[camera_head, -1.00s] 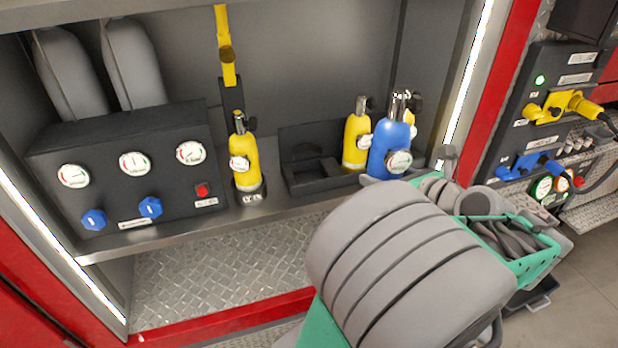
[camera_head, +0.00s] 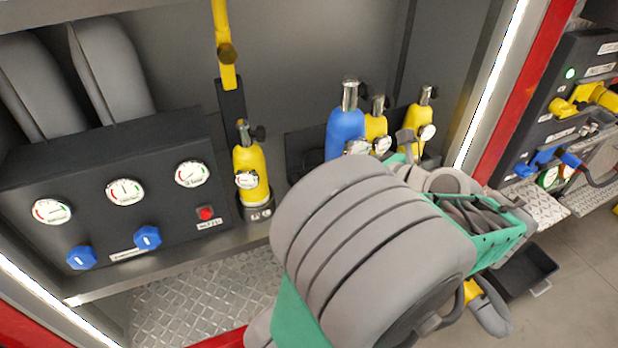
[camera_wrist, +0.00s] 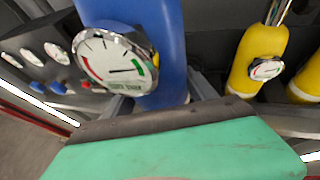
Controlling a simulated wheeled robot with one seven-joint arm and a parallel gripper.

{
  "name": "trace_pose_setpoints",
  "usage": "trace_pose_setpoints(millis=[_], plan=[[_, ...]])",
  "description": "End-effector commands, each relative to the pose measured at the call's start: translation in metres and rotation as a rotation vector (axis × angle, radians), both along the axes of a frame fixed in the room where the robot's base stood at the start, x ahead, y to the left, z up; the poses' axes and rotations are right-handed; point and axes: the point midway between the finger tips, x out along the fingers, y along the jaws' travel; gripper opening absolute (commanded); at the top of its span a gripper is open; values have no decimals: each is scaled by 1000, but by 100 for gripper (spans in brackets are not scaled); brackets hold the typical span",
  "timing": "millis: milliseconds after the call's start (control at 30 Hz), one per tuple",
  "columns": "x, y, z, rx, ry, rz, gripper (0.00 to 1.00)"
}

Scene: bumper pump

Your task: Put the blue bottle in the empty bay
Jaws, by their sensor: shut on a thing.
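The blue bottle (camera_head: 345,130), with a chrome valve and a round gauge, is upright at the left of the rack's yellow bottles. It is close up in the wrist view (camera_wrist: 170,35). My gripper (camera_wrist: 160,98) is shut on the bottle below its gauge; in the head view my arm hides the jaws. The dark rack (camera_head: 297,143) shows its left part behind and beside the blue bottle. The empty bay is mostly hidden by the bottle and my arm. Whether the bottle's base is above or inside the bay cannot be seen.
Two yellow bottles (camera_head: 376,124) (camera_head: 424,118) stand just right of the blue one. Another yellow bottle (camera_head: 250,172) stands in a holder on the left, beside the gauge panel (camera_head: 120,190). The lit cabinet post (camera_head: 490,85) bounds the right side.

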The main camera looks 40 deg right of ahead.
Motion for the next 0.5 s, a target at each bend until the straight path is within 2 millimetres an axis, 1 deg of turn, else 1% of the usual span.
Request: trace_pose_setpoints(millis=[67, 133, 267, 433, 467, 500], plan=[[7, -2, -1, -3, -3, 2, 0], [19, -5, -6, -2, -3, 10, 0], [50, -11, -19, -1, -3, 22, 0], [88, -26, -36, -2, -3, 24, 0], [93, -28, -41, -1, -3, 23, 0], [99, -31, -51, 2, -3, 21, 0]])
